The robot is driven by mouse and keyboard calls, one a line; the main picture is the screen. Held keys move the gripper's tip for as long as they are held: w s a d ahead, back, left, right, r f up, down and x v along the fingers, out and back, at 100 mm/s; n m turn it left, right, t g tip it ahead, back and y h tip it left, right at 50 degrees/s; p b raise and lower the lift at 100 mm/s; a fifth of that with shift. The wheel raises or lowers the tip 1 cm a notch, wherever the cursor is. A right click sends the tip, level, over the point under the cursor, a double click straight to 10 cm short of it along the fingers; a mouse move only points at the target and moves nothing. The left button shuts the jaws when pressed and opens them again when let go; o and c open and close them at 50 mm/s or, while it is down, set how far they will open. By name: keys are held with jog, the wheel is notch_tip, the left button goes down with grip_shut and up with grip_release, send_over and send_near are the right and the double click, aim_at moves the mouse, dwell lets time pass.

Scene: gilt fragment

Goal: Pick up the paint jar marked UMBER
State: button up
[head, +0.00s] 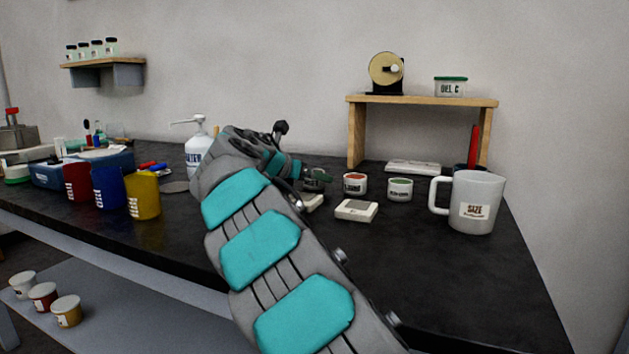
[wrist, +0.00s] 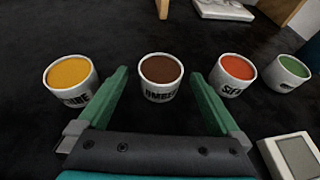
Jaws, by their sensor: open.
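The UMBER paint jar (wrist: 160,80) is a small white jar filled with brown paint. It stands upright on the dark bench top in the wrist view, with its label facing my gripper. My gripper (wrist: 160,85) is open, with one green finger on each side of the jar's front. The jar appears between the fingertips, and I cannot tell if either finger touches it. In the head view my arm hides the UMBER jar. My gripper (head: 316,178) shows only in part there, low over the bench.
A yellow jar (wrist: 70,80) stands left of the UMBER jar. An orange-red jar (wrist: 233,78) and a green jar (wrist: 287,74) stand to its right. A small scale (head: 356,210), a white SIZE mug (head: 475,203) and a wooden shelf (head: 425,101) are nearby.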

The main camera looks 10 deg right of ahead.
jog(key=shift+x, duration=1.15)
jog(key=shift+r, duration=0.1)
jog(key=shift+c, duration=0.2)
jog(key=c, duration=1.5)
